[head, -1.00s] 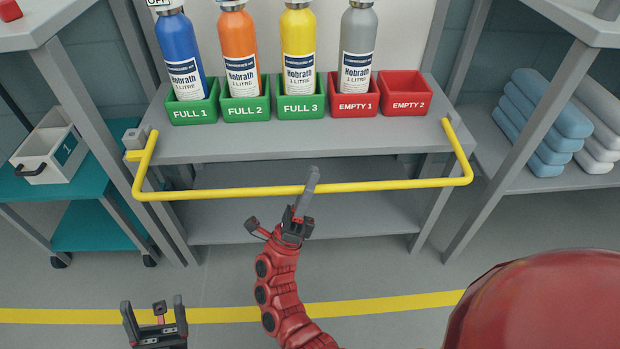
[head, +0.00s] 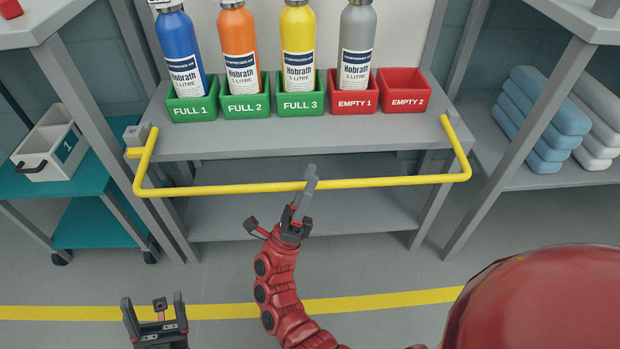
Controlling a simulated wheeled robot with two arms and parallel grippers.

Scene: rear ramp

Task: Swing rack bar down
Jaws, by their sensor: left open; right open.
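The yellow rack bar (head: 390,181) is a U-shaped rail across the front of the grey rack (head: 290,141). Its long front section hangs below and in front of the shelf edge, and its two arms run up to the shelf's ends. My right gripper (head: 302,200) is at the middle of the bar, with one finger overlapping it in the head view. Its jaws are open; I cannot tell whether it touches the bar. My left gripper (head: 156,318) is open and empty at the bottom left, apart from the bar, above the floor.
Blue, orange, yellow and grey bottles (head: 240,50) stand in labelled holders on the shelf; the red EMPTY 2 holder (head: 404,92) is empty. A teal cart (head: 90,187) with a white bin stands left. Rolled blue towels (head: 545,115) lie on the right shelf.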

